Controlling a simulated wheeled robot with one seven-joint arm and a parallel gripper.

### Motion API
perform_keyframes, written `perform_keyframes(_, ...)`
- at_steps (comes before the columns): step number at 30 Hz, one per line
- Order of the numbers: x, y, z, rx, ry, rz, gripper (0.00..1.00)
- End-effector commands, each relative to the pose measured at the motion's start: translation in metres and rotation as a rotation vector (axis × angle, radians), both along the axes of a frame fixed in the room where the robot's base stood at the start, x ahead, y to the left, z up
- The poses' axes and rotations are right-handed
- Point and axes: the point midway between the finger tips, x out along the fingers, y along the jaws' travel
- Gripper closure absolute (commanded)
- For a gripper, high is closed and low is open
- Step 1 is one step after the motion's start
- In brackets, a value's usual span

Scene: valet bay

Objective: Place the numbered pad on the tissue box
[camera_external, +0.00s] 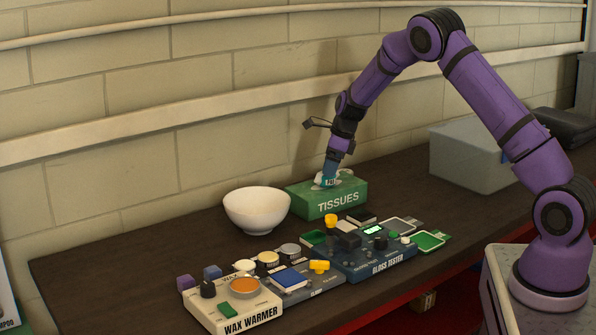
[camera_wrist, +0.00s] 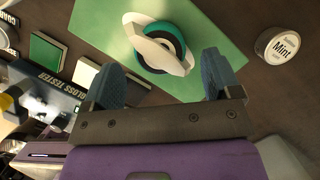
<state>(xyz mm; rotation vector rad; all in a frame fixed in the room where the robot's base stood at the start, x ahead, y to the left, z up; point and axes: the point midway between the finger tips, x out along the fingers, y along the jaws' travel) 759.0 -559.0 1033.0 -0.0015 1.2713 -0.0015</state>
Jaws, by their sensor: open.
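The green tissue box (camera_external: 330,202) stands on the dark counter, with white tissue (camera_external: 345,176) rising from its top. A small teal round piece with a pale marked face, which looks like the numbered pad (camera_external: 328,182), is on the box top at the tissue. In the wrist view, the pad (camera_wrist: 177,41) shows as a teal ring, partly covered by white tissue (camera_wrist: 150,50), over the green box top (camera_wrist: 95,22). My gripper (camera_external: 331,170) is just above the box, its blue fingers (camera_wrist: 163,78) apart on either side of the pad. I cannot read the number.
A white bowl (camera_external: 257,210) stands left of the box. The wax warmer (camera_external: 235,304) and gloss tester (camera_external: 370,262) lie in front. A Mint tin (camera_wrist: 278,44) is beside the box. A grey bin (camera_external: 468,157) stands at the right, near the wall.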

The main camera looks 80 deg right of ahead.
Motion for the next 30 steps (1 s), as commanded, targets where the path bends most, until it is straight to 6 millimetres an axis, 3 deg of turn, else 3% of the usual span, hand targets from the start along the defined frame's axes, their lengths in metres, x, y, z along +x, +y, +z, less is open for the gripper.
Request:
perform_keyframes(9, -0.018, 0.000, 0.060, -0.001, -0.002, -0.001, 0.17)
perform_keyframes(19, -0.024, 0.007, 0.091, -0.007, -0.004, 0.029, 0.17)
perform_keyframes(23, -0.020, 0.039, 0.120, -0.038, -0.020, 0.163, 0.17)
perform_keyframes(30, -0.027, 0.141, 0.195, -0.157, -0.060, 0.613, 0.17)
